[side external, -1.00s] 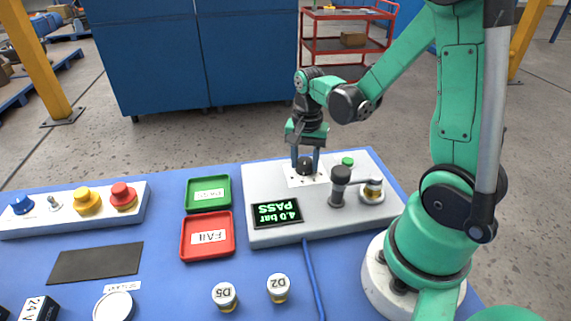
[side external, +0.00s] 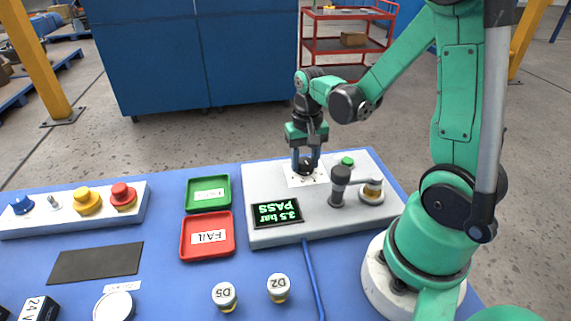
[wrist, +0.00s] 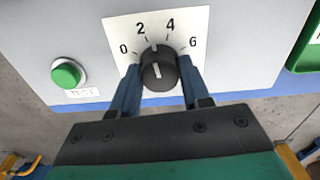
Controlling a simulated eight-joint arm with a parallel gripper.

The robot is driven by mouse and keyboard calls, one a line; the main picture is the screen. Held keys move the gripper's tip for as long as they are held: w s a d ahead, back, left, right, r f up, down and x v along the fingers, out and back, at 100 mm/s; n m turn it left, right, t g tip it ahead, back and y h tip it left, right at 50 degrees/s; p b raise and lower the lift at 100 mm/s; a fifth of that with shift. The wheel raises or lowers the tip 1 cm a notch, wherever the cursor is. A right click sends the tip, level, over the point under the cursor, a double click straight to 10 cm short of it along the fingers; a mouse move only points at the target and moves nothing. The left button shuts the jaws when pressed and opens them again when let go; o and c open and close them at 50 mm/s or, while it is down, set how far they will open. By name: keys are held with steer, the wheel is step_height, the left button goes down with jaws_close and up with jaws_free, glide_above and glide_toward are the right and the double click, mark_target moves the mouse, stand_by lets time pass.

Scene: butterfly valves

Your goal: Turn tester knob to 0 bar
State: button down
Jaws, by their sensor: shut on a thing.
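The tester knob (wrist: 158,70) is black and round with a white pointer line, on a white dial plate marked 0, 2, 4 and 6. Its line points up, between the 2 and the 4. My gripper (wrist: 157,80) is shut on the knob, with one blue finger on each side of it. In the side view my gripper (side external: 306,168) points down at the back of the grey tester box (side external: 325,225), hiding much of the knob. The tester display (side external: 277,212) is upside down in this view and appears to read 3.5 bar, PASS.
A green button (side external: 347,161) and a clamp with a black handle (side external: 339,186) stand right of the knob on the tester. A green tray (side external: 208,194) and red FAIL tray (side external: 207,236) lie to its left. Two valves (side external: 278,287) stand in front.

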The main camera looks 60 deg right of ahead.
mark_target(305, 161)
steer(key=n, duration=0.5)
steer(key=shift+n, duration=2.6)
steer(key=shift+c, duration=2.1)
jaws_free()
steer(key=shift+r, duration=2.8)
steer(key=shift+a, duration=0.1)
